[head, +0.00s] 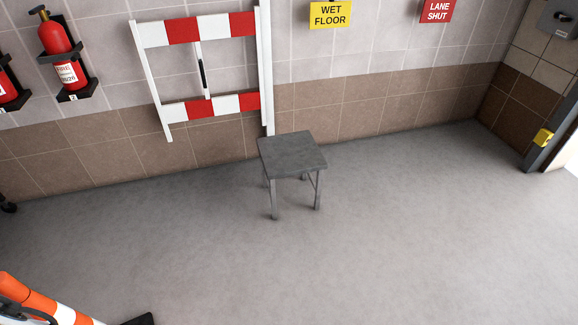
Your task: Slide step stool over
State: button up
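The step stool (292,154) is grey, with a flat square top and thin legs. It stands upright on the grey floor in the middle of the head view, close to the tiled wall. Its far legs are partly hidden under the top. My gripper is not in this view, and nothing is seen touching the stool.
A red-and-white barrier (213,103) is at the wall behind the stool. Fire extinguishers (66,66) hang at the left. An orange-and-white cone (49,304) is at the lower left. A grey post with a yellow part (543,138) stands at the right. The floor (420,230) right of the stool is clear.

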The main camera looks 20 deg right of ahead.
aim_at(287, 154)
jog(key=i+j+z, duration=0.1)
jog(key=i+z, duration=0.2)
jog(key=i, duration=0.3)
jog(key=i+j+z, duration=0.25)
jog(key=i, duration=0.35)
jog(key=i+j+z, duration=0.3)
jog(key=i, duration=0.3)
jog(key=i+j+z, duration=0.3)
jog(key=i+j, duration=0.25)
